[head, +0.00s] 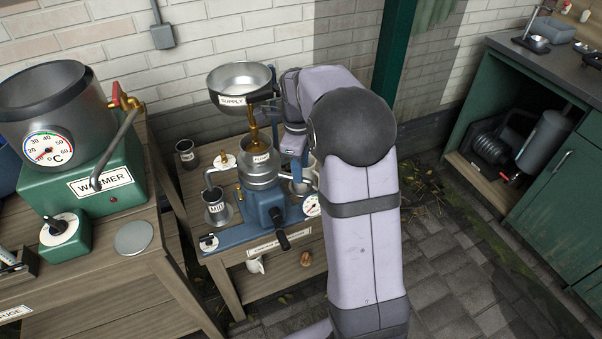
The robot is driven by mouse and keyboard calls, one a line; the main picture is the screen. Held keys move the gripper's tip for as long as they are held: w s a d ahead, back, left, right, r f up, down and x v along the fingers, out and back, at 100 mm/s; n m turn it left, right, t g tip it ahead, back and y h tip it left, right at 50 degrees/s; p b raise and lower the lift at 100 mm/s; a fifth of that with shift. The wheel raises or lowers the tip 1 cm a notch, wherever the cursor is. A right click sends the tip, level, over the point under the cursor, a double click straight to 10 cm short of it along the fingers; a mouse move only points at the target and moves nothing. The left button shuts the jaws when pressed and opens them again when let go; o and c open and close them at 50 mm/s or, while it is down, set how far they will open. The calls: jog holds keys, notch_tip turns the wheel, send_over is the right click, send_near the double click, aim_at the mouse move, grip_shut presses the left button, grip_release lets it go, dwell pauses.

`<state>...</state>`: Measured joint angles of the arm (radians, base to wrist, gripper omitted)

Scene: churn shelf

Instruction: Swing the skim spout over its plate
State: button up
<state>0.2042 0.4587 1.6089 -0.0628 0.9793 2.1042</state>
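A cream separator (260,172) with a metal bowl body stands on a blue base on the wooden stand. A curved spout (212,175) reaches out from its left side, above a metal cup (217,212) with a small label too small to read surely. On the right, a metal vessel (303,187) is partly hidden by my gripper. Which spout is the skim one, and its plate, I cannot tell. My gripper (296,160) points down just right of the separator body. Its fingertips are mostly hidden, so neither its opening nor any contact shows.
The supply bowl (240,78) hangs over the separator, close to my gripper. A crank handle (280,234) and a gauge (311,205) are at the base. A dark cup (186,153) stands behind left. The warmer (90,187) is on the left bench.

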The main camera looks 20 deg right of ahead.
jog(key=shift+w+d+f, duration=0.15)
jog(key=shift+f, duration=1.5)
jog(key=shift+c, duration=0.6)
grip_shut()
jog(key=shift+w+d, duration=0.1)
jog(key=w+d+n+y+p, duration=0.1)
jog(key=w+d+n+p, duration=0.1)
jog(key=w+n+p, duration=0.6)
jog(key=shift+w+d+n, duration=0.25)
jog(key=shift+w+n, duration=0.65)
jog(key=shift+n, duration=0.1)
